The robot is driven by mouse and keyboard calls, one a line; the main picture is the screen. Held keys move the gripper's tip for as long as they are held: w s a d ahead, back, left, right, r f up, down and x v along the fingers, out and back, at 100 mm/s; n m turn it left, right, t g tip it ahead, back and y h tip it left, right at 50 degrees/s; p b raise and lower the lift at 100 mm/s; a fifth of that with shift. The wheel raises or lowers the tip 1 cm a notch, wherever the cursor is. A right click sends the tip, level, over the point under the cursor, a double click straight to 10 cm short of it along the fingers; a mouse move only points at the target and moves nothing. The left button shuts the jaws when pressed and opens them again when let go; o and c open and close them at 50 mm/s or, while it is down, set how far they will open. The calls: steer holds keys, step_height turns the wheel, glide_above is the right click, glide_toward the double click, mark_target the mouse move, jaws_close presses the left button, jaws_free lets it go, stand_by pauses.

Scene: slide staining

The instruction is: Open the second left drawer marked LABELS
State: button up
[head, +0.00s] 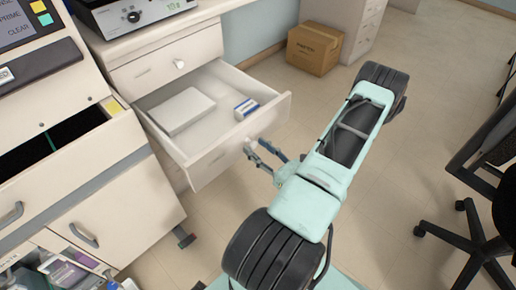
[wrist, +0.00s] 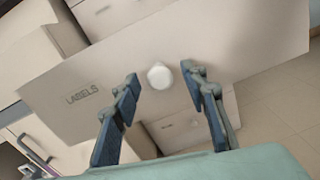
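The LABELS drawer (head: 232,137) stands pulled out from the white cabinet in the head view, with a white box (head: 181,111) and a small blue-and-white box (head: 246,108) inside. In the wrist view its front (wrist: 240,50) fills the upper middle, with the word LABELS left of a round white knob (wrist: 160,76). My gripper (head: 261,150) is at the drawer front by the knob. In the wrist view its two blue-padded fingers (wrist: 160,86) are apart, one on each side of the knob, with gaps showing. Contact with the knob is not visible.
A staining machine (head: 60,100) stands at the left. A cardboard box (head: 315,49) is on the floor behind, and a black office chair (head: 485,190) is at the right. Floor between is clear.

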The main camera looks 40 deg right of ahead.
steer(key=s, duration=1.2)
steer(key=shift+w+a, duration=0.1)
steer(key=shift+a, duration=0.05)
